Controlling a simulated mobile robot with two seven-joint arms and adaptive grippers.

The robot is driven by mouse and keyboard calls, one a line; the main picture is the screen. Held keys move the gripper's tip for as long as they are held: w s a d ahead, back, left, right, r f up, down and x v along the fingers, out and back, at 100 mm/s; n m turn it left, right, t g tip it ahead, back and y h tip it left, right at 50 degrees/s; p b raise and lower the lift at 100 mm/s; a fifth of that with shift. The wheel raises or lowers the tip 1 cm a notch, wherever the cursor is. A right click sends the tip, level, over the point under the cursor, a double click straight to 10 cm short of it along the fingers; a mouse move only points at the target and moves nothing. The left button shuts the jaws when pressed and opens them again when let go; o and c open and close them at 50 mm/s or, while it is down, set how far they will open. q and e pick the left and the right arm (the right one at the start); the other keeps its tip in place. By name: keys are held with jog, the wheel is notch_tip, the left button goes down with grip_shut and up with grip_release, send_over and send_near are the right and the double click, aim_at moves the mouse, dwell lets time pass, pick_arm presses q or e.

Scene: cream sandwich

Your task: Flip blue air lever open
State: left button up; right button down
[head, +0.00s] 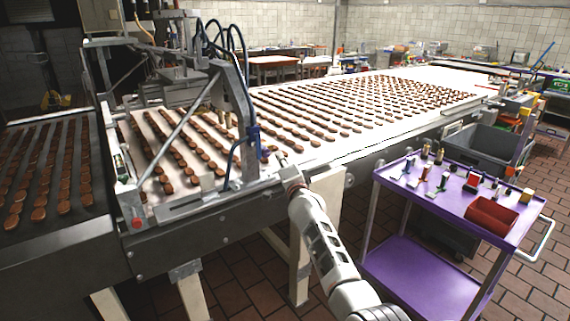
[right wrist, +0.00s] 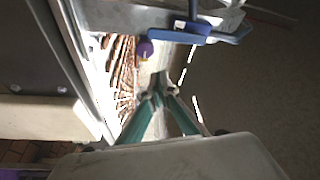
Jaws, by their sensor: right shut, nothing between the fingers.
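The blue air lever (right wrist: 178,38) shows at the top of the right wrist view, on a grey metal part. In the head view a blue fitting (head: 253,133) sits on the upright of the metal frame at the conveyor's near side, with blue hose around it. My right gripper (right wrist: 160,88) is shut and empty, with its teal fingers pointing toward the lever and a gap between them. In the head view my right arm reaches up to the conveyor edge below the frame; its fingers are too small to make out there. My left gripper is out of view.
The conveyor (head: 330,153) carries rows of brown biscuits behind the frame. A purple cart (head: 455,203) with small tools and a red bin (head: 491,216) stands to the right. A grey tub (head: 478,143) is behind it. A purple knob (right wrist: 145,48) is left of the lever.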

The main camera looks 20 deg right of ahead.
jog(key=shift+s+r, duration=0.1)
jog(key=shift+s, duration=2.45)
jog(key=s+f+n+g+y, duration=0.15)
jog(key=s+f+n, duration=0.25)
jog(key=s+f, duration=0.65)
jog(key=s+f+n+g+h, duration=0.1)
jog(key=s+f+n+g, duration=0.2)
jog(key=s+f+n, duration=0.75)
jog(key=s+a+f+n+g, duration=0.1)
jog(key=s+f, duration=0.4)
jog(key=s, duration=0.4)
jog(key=s+a+f+n+g+y, duration=0.1)
jog(key=s+f+g, duration=0.1)
jog(key=s+f, duration=0.4)
jog(key=s+a+f+n+g+y, duration=0.1)
jog(key=s+f, duration=0.5)
jog(key=s, duration=0.7)
jog(key=shift+s+n, duration=0.15)
jog(key=shift+n, duration=0.3)
jog(key=shift+f+g, duration=0.1)
jog(key=shift+g, duration=0.15)
